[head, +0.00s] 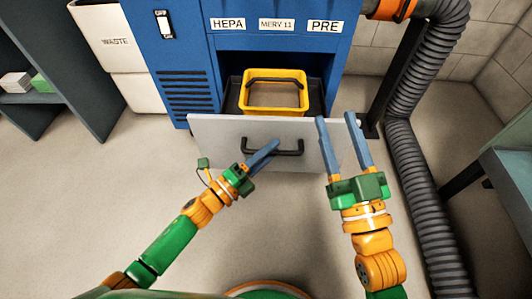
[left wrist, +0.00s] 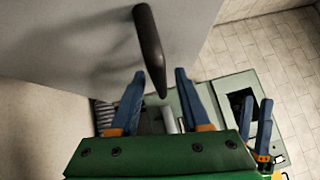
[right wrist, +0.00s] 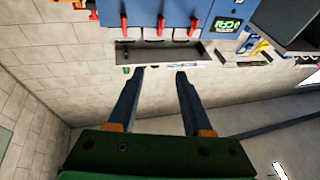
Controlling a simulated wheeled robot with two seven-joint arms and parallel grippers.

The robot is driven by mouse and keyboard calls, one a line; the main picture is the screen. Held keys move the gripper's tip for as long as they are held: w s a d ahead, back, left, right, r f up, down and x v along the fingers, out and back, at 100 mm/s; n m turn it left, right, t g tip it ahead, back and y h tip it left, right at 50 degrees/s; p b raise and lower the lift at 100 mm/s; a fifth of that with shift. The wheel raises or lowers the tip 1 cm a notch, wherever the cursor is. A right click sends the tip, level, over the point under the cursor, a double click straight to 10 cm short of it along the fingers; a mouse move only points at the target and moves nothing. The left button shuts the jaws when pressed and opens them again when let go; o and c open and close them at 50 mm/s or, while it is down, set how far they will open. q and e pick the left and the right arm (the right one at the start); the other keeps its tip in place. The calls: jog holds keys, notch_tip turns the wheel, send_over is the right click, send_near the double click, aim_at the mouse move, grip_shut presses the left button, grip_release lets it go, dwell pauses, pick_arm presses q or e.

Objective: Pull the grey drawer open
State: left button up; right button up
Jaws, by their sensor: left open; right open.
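The grey drawer (head: 215,130) stands out from the blue cabinet, with a yellow bin (head: 275,108) inside it. Its black handle (head: 285,153) is on the front panel.
The blue cabinet (head: 185,60) has HEPA, MERV 11 and PRE labels. A ribbed grey duct (head: 425,190) runs down the right side beside a bench (head: 505,165). The floor before the drawer is clear apart from my arms.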

pick_arm(q)
jog(key=r+p+v, duration=0.1)
jog(key=v, duration=0.5)
jog(key=shift+s+a+f, duration=0.25)
jog(key=shift+a+f, duration=0.05)
jog(key=shift+f, duration=0.25)
pick_arm(e)
notch_tip(320, 180, down, 10)
jog(key=d+g+h, duration=0.1)
jog(key=g+h, duration=0.1)
jog(key=g, duration=0.3)
jog(key=shift+w+r+m+g, duration=0.2)
jog(key=shift+w+m+g, duration=0.1)
jog(key=shift+w, duration=0.05)
jog(key=shift+d, duration=0.1)
